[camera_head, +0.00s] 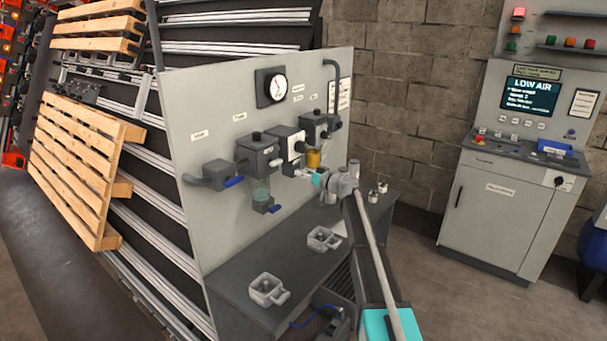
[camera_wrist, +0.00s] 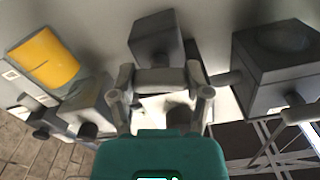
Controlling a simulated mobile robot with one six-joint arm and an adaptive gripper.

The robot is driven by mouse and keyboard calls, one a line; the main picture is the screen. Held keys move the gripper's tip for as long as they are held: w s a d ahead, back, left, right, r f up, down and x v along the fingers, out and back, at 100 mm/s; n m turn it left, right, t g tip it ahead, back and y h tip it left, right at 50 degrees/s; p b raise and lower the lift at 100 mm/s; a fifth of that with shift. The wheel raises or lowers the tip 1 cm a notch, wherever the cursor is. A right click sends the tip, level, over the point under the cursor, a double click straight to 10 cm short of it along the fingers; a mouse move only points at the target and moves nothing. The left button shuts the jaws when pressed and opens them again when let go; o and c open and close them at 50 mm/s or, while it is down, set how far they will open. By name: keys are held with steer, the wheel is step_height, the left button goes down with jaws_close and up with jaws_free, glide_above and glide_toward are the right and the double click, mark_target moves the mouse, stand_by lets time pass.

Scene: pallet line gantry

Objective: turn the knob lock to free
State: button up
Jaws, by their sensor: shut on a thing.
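Valve blocks are mounted in a row on the grey upright panel (camera_head: 195,105). A dark block with a white face (camera_head: 291,141) sits in the middle of the row. My gripper (camera_head: 303,172) reaches in from the right, at the lower front of this block. In the wrist view my gripper (camera_wrist: 165,82) has its fingers closed on a small grey piece, apparently the knob lock (camera_wrist: 166,76), in front of a dark block (camera_wrist: 157,38). The fingers cover much of the piece, so its turned position cannot be told.
A yellow bowl (camera_head: 313,159) hangs close to my gripper; it also shows in the wrist view (camera_wrist: 43,62). A blue-handled valve (camera_head: 218,175) and clear bowl (camera_head: 261,192) are left. The console screen (camera_head: 529,97) reads LOW AIR.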

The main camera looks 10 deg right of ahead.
steer(key=m, duration=1.1)
steer(key=shift+w+m, duration=0.1)
steer(key=shift+m, duration=2)
steer(key=o, duration=1.2)
steer(key=shift+c, duration=0.2)
steer(key=v, duration=1.2)
